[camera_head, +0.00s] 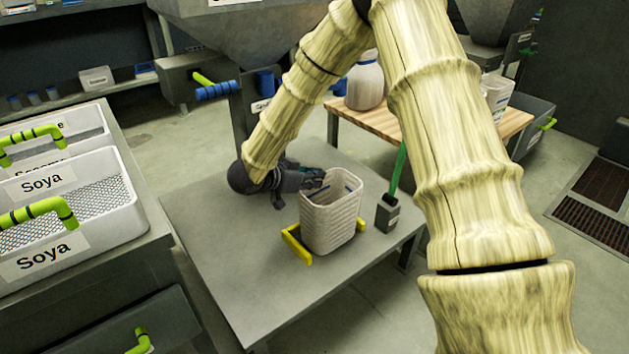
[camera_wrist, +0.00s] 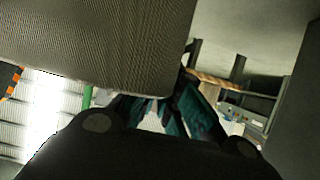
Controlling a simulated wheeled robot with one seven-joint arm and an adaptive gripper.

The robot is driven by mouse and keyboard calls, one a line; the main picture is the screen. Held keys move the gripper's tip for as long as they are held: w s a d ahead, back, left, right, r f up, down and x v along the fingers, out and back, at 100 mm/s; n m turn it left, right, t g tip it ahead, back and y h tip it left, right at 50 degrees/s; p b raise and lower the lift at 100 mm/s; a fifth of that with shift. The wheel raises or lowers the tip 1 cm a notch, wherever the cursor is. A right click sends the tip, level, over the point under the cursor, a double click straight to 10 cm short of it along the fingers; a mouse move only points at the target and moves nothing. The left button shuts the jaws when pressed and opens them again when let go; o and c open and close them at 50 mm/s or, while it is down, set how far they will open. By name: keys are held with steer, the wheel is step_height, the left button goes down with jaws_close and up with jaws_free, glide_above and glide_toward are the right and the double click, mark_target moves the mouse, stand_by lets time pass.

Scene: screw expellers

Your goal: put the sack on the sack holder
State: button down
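The sack (camera_head: 332,222) is a pale woven, open-topped bag. It stands upright on the grey table, between the yellow bars of what looks like the sack holder (camera_head: 297,246). Whether it is seated in the holder or just above it, I cannot tell. My gripper (camera_head: 314,178) comes from the left and is at the sack's back left rim. In the wrist view the sack (camera_wrist: 95,45) fills the upper left and hides part of the fingers (camera_wrist: 160,104). The fingertips are hidden, so their hold on the rim is unclear.
A small dark box (camera_head: 388,216) with a green upright stands right of the sack. Soya bins (camera_head: 70,245) with green handles are at left. The grey table's front left is clear.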

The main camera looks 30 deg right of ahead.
steer(key=c, duration=1.6)
jaws_free()
steer(key=shift+c, duration=0.2)
steer(key=p+v, duration=0.5)
steer(key=v, duration=0.7)
steer(key=shift+p, duration=0.3)
